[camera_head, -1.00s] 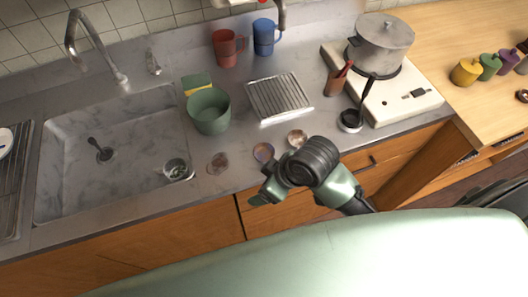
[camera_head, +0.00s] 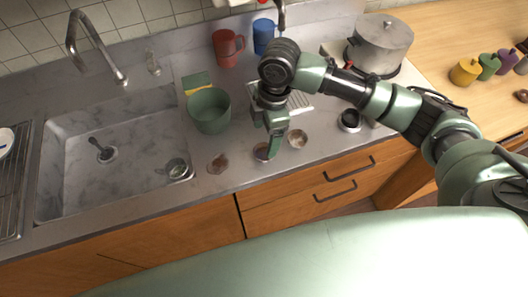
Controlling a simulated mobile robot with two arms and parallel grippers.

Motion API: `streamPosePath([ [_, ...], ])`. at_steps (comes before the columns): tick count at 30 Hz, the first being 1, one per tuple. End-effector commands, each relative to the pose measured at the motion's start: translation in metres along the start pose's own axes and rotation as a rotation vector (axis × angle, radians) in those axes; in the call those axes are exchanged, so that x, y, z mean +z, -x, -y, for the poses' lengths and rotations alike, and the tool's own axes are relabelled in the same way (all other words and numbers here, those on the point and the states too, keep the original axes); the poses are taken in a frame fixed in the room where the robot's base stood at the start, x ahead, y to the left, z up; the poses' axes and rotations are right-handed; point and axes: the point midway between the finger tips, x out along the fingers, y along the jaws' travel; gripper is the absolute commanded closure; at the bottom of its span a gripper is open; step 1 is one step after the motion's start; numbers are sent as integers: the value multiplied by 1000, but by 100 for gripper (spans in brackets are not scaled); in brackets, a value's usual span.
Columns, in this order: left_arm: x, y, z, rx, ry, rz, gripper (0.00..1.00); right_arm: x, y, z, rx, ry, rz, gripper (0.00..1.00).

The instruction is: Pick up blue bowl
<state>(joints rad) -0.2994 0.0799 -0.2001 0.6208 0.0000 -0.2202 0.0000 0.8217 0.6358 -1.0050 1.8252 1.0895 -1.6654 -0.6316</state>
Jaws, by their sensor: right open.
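The small bowl with a bluish-purple rim (camera_head: 260,153) stands on the grey counter near its front edge and is the closest match to a blue bowl. My right gripper (camera_head: 271,146) is open and points down right at this bowl, covering part of it. I cannot tell whether the fingers touch it. My left gripper is not in view.
A brownish small bowl (camera_head: 218,164) stands to the left and a pale one (camera_head: 297,139) to the right. A green pot (camera_head: 209,112) is behind left. The sink (camera_head: 130,150) is left.

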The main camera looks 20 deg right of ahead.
Motion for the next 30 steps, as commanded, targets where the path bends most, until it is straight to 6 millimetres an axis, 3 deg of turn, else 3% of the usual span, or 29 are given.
streamPosePath([
  [12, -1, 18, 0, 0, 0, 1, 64, 4, -54, 5, 0, -1, -1, 22],
  [21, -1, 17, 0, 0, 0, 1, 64, 4, -61, 4, 4, 0, -2, 22],
  [23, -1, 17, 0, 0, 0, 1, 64, 4, -61, 4, 4, 0, -2, 36],
  [28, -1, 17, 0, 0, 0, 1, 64, 4, -60, 4, 3, 0, -2, 83],
  [30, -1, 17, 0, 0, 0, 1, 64, 4, -60, 4, 4, 0, -2, 87],
])
